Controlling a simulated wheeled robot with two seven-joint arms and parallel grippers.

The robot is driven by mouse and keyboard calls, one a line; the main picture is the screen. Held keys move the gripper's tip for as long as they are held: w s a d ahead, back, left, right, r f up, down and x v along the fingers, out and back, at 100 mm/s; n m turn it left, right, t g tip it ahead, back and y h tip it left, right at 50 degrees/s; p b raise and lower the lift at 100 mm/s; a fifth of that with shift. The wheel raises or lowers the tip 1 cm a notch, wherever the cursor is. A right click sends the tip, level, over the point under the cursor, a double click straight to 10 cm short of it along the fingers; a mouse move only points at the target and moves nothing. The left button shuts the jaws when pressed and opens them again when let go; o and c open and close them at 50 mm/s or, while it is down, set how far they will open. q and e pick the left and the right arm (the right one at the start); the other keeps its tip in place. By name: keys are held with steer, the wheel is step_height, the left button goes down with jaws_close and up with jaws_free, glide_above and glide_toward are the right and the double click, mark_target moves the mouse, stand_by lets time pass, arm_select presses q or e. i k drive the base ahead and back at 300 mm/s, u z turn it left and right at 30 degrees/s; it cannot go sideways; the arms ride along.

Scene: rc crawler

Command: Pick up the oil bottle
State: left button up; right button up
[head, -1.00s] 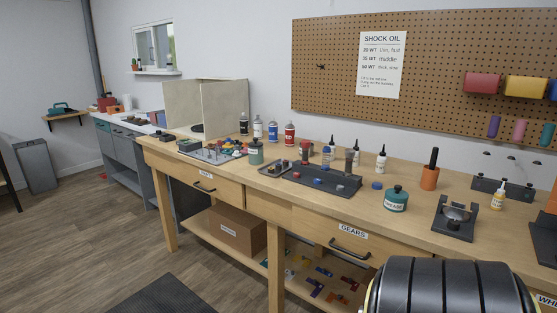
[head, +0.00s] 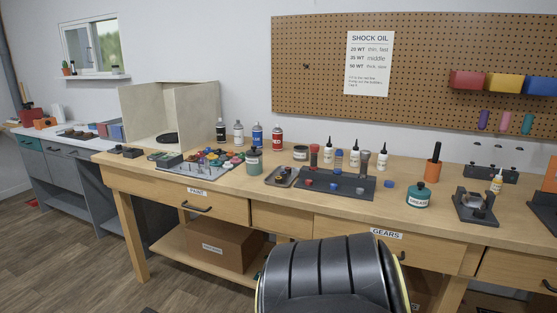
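Three pale ones are in a loose row behind the dark tray: a left bottle (head: 328,153), a middle bottle (head: 354,157) and a right bottle (head: 382,160). A fourth bottle with amber contents (head: 497,185) stands further right, by a dark stand. Their labels are too small to read, so I cannot tell which is the oil bottle meant. Neither gripper shows; only a thick black ribbed part, likely of my arm, fills the bottom middle, well apart from the bottles.
A dark tray (head: 350,193) with small parts lies before the pale bottles. A teal grease jar (head: 419,195), an orange holder (head: 432,172) and a dark stand (head: 474,208) stand right. Spray cans (head: 257,135) stand left. A "SHOCK OIL" sheet (head: 369,62) hangs on the pegboard (head: 310,90).

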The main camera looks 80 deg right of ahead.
mark_target(382, 158)
steer(key=i, duration=0.45)
steer(key=z, duration=3.65)
steer(key=k, duration=0.5)
steer(key=u, duration=0.4)
steer(key=i, duration=0.3)
steer(key=z, duration=0.15)
